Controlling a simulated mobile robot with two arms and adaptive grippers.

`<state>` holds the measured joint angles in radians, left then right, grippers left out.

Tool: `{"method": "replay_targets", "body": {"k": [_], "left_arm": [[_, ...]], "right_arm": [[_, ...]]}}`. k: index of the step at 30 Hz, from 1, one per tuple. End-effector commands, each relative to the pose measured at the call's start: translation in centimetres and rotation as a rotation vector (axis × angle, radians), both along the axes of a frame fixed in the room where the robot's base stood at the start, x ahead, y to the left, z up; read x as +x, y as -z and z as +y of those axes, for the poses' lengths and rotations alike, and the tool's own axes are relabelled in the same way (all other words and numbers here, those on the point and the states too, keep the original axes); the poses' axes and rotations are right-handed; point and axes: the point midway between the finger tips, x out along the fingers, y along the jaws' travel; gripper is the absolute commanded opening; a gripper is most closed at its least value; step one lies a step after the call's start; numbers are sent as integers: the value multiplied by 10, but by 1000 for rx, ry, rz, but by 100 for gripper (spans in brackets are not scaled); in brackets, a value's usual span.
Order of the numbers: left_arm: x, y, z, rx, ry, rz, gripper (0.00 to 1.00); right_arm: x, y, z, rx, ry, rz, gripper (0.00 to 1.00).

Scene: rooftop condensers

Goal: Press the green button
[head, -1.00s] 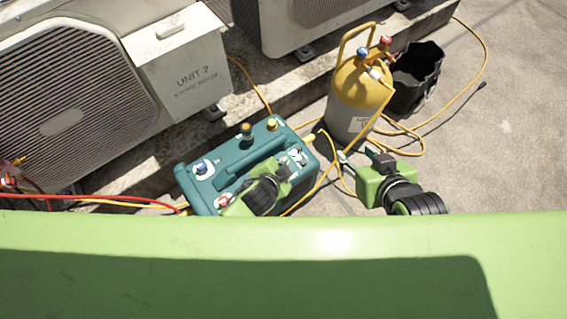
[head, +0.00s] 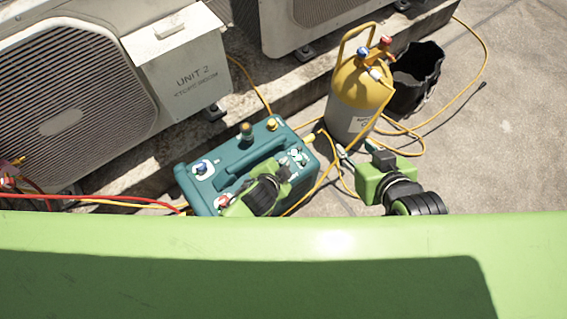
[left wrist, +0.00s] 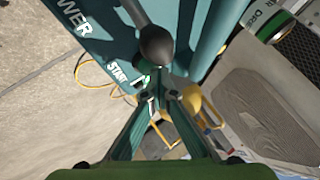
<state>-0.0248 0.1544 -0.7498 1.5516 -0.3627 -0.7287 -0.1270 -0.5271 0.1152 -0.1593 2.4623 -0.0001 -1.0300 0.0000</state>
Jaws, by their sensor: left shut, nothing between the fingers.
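The teal machine (head: 222,173) stands on the ground with a white-marked control patch (head: 297,157) at its right end. My left gripper (head: 287,168) is over that end. In the left wrist view its fingers (left wrist: 155,88) are shut and empty, close to the teal face beside the START label (left wrist: 117,72). A black round-ended lever (left wrist: 157,45) stands just beyond the fingertips. I cannot clearly make out the green button; the fingers cover part of the face by START. Contact cannot be told. My right gripper (head: 364,156) is right of the machine, clear of it; its opening is unclear.
A yellow-topped grey cylinder (head: 352,105) and a black bucket (head: 415,80) stand behind my right gripper. Yellow hoses (head: 408,133) loop over the ground. Condenser units (head: 70,95) line the back left. Bare ground lies at the right.

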Motion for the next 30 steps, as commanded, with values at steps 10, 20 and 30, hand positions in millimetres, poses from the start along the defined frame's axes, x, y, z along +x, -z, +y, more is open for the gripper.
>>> {"method": "replay_targets", "body": {"k": [10,20,30], "left_arm": [[-1,3,1,2,-1,3,0],[-1,4,0,2,-1,3,0],[-1,5,1,2,-1,3,0]], "right_arm": [[2,-2,1,5,-1,-13,40],[5,-4,2,8,-3,-31,40],[7,-6,4,11,-4,-45,40]]}}
